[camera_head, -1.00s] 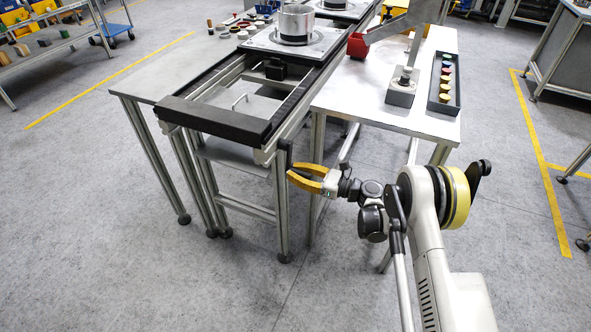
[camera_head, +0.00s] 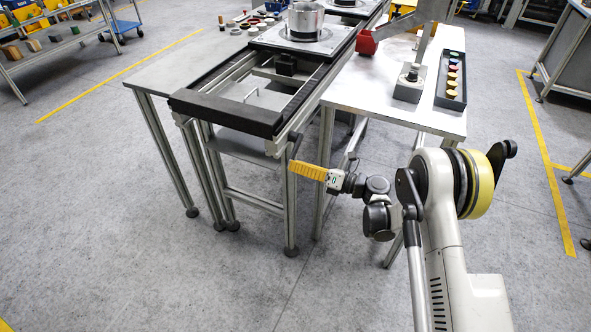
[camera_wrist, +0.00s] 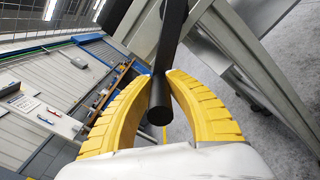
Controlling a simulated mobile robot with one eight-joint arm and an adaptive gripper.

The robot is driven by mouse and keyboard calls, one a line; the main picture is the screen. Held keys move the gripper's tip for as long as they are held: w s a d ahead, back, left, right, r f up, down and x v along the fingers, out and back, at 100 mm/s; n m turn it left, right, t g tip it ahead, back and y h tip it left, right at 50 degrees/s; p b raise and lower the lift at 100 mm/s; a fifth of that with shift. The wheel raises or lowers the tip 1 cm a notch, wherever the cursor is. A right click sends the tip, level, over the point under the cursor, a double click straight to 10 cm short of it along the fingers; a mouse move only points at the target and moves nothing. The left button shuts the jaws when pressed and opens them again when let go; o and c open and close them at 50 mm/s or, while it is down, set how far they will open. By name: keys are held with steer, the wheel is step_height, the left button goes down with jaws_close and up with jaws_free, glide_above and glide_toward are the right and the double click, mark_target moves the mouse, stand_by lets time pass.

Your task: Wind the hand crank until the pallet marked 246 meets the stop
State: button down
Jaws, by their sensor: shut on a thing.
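The hand crank's dark arm (camera_head: 295,146) hangs at the near right corner of the conveyor frame. Its black round handle (camera_wrist: 161,98) lies between my two yellow fingers in the wrist view. My gripper (camera_head: 293,167) is shut on this handle; the tips flank it. A pallet (camera_head: 318,47), a light plate carrying a silver cylinder (camera_head: 304,22), sits on the rails. Another pallet (camera_head: 350,10) is behind it. No number is readable, so I cannot tell which is 246. A small dark block (camera_head: 286,64) between the rails may be the stop; I cannot tell.
A black end bar (camera_head: 226,112) closes the near end of the conveyor. Floor in front is clear.

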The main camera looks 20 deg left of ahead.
steer(key=shift+s+r, duration=0.3)
steer(key=shift+r, duration=0.55)
steer(key=c, duration=1.3)
jaws_free()
steer(key=shift+o, duration=0.2)
steer(key=s+d, duration=0.1)
steer(key=d, duration=1.1)
